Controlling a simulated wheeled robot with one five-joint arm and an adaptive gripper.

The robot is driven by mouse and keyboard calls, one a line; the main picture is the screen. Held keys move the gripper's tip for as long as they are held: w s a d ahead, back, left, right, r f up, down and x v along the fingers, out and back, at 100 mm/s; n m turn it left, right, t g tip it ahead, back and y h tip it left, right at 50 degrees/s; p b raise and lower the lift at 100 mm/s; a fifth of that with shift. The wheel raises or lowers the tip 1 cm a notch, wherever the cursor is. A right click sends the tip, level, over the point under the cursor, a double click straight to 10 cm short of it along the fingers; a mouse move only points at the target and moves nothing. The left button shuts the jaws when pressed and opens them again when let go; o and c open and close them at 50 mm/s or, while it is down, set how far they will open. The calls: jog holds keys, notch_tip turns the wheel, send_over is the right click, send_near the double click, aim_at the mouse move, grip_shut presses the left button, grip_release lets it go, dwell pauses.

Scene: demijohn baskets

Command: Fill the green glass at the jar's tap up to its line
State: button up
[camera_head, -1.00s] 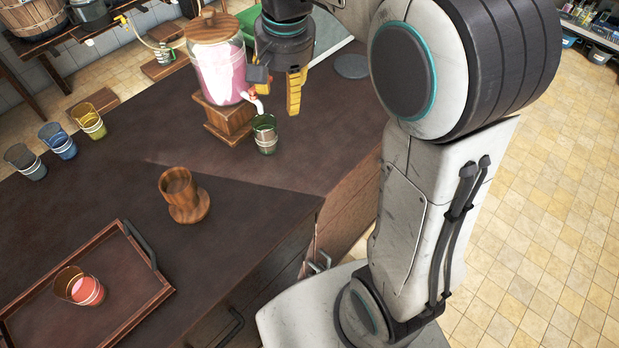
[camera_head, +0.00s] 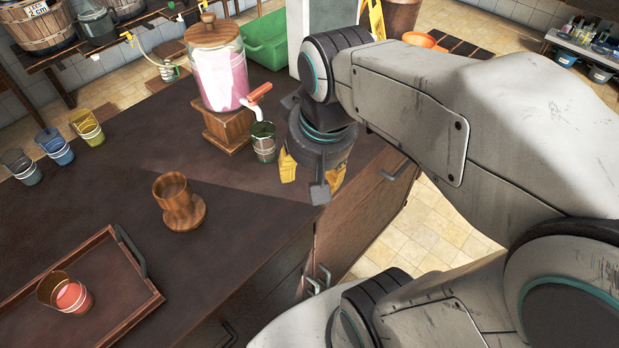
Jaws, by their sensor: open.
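The glass jar (camera_head: 218,75) of pink liquid stands on a wooden block on the dark counter, with a wooden lid on top. Its white tap (camera_head: 248,105) faces right, with a red lever (camera_head: 260,93) slanting up to the right. The green glass (camera_head: 263,143) stands upright on the counter, below the tap's spout. Its line and any liquid inside cannot be made out. My gripper (camera_head: 310,178) points down just right of the green glass, open and empty, with its yellow fingers apart. I cannot tell whether it touches the glass.
A wooden cup-shaped holder (camera_head: 178,203) stands mid-counter. Grey, blue and yellow glasses (camera_head: 55,147) line the far left edge. A green crate (camera_head: 266,40) is behind the jar.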

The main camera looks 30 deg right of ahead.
jog(key=shift+s+f, duration=0.3)
jog(key=shift+s, duration=0.1)
dwell(0.7)
jog(key=shift+s+a+f+n+t, duration=0.15)
jog(key=shift+s+f+n, duration=0.3)
jog(key=shift+s, duration=0.35)
jog(key=shift+s+d+f+n+t, duration=0.1)
jog(key=shift+s+f+n, duration=0.35)
jog(key=shift+s, duration=0.4)
jog(key=shift+s+a+f+n+t, duration=0.15)
jog(key=shift+s+f+n, duration=0.3)
jog(key=shift+s, duration=0.35)
